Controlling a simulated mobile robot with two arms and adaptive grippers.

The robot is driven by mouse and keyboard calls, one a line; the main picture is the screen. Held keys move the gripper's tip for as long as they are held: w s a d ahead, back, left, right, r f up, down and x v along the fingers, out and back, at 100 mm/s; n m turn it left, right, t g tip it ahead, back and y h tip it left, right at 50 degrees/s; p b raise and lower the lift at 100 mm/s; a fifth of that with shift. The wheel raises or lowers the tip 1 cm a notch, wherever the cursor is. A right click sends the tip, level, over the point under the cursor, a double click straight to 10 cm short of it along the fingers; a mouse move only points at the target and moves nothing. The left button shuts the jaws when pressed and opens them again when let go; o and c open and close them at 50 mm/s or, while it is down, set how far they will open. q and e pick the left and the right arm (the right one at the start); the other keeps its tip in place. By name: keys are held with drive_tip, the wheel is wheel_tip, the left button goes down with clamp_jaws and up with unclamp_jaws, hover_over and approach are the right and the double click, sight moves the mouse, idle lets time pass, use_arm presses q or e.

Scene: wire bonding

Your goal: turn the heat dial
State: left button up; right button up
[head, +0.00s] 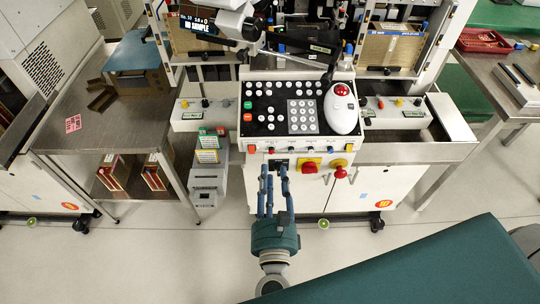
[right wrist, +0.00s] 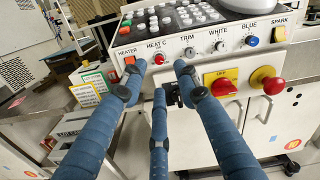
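The heat dial (right wrist: 159,58) is a small red-tipped knob under the label "HEAT C" on the machine's white front panel. It also shows in the head view (head: 271,150), just beyond my fingertips. My right gripper (head: 274,173) points at the panel from the front. In the right wrist view its three blue fingers (right wrist: 158,76) are spread, with nothing held. Two fingertips flank the dial's left and right, and the third is below it. I cannot tell whether any fingertip touches the panel. My left gripper is not in view.
Left of the dial is the orange heater switch (right wrist: 129,61); right of it is the trim knob (right wrist: 190,52). Below right are a red knob on a yellow plate (right wrist: 222,86) and a red emergency button (right wrist: 272,85). A white mouse-like controller (head: 342,110) sits above.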

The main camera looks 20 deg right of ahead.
sight(271, 153)
drive_tip(key=p+x, duration=0.1)
drive_tip(key=x, duration=0.5)
drive_tip(key=shift+w, duration=0.3)
clamp_jaws()
